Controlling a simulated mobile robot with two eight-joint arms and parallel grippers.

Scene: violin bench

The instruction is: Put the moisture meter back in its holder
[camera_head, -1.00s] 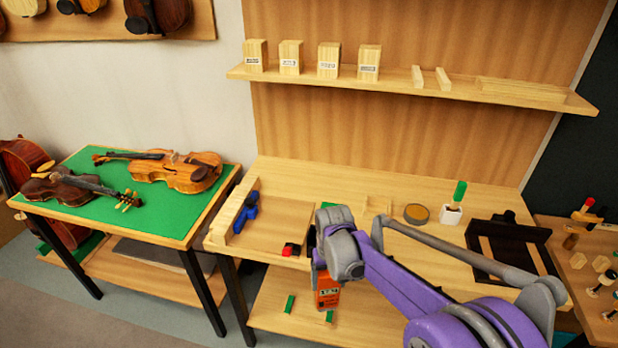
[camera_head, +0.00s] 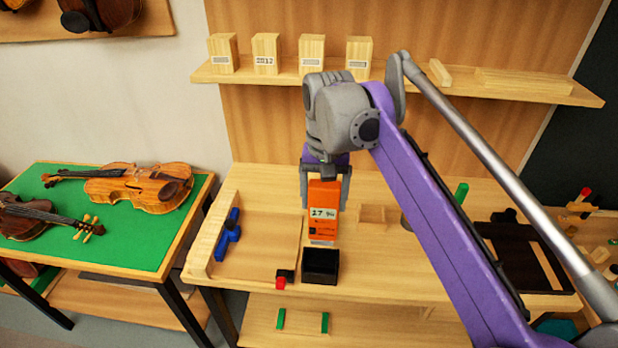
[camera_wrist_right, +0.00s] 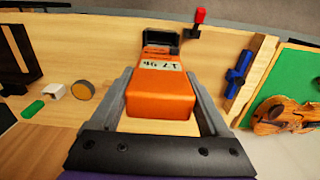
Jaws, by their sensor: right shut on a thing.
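The orange moisture meter (camera_head: 323,208) has a pale display reading and is held upright in my right gripper (camera_head: 325,190). The gripper's fingers are shut on its two sides. The holder, a small black open-topped box (camera_head: 321,266), stands on the bench near its front edge. The meter hangs above and slightly behind the holder in the head view, apart from it. In the right wrist view the meter (camera_wrist_right: 160,92) fills the space between the fingers, and the holder (camera_wrist_right: 161,38) shows beyond its far end. My left gripper is not in view.
A red-and-black item (camera_head: 284,277) sits just left of the holder. A blue tool (camera_head: 228,234) lies in the tray area at left. A shelf (camera_head: 420,88) with wooden blocks runs above the bench (camera_head: 400,280). Violins lie on the green table (camera_head: 120,240).

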